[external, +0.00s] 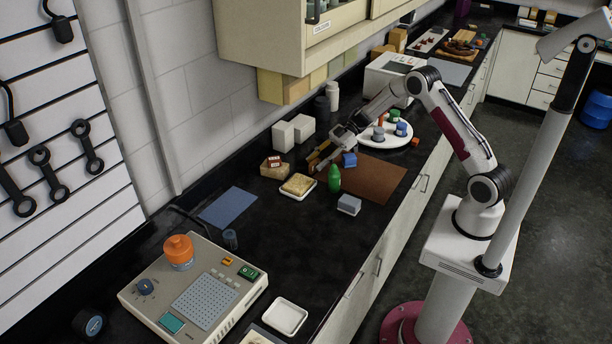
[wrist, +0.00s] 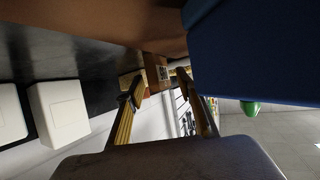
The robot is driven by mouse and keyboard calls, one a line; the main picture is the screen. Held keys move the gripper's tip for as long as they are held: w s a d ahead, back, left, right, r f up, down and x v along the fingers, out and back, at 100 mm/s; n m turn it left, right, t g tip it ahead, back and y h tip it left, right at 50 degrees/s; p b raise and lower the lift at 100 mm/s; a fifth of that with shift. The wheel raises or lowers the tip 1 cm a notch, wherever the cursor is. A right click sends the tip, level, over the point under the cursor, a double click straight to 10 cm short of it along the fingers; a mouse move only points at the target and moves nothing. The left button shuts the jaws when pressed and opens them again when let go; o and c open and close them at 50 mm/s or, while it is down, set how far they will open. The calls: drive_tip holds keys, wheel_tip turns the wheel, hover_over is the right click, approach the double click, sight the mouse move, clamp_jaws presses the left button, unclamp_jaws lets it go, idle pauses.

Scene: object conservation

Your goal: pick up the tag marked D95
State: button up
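No marking D95 is readable in either view. A small tag-like label (wrist: 163,73) shows on a brown block in the wrist view, between my fingers and beyond them; its print is too small to read. In the external view, a wooden block with a red-brown piece (external: 273,162) bearing a pale label stands left of my gripper (external: 317,160). My gripper is low over the counter. In the wrist view my gripper (wrist: 158,80) has its two fingers apart with nothing seen held between them.
A tray of tan pieces (external: 311,193) lies nearer the camera. White boxes (external: 283,137) stand behind. A brown mat (external: 385,180) lies at right.

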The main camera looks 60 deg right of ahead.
clamp_jaws()
drive_tip(key=shift+r, duration=0.2)
drive_tip(key=shift+r, duration=4.85)
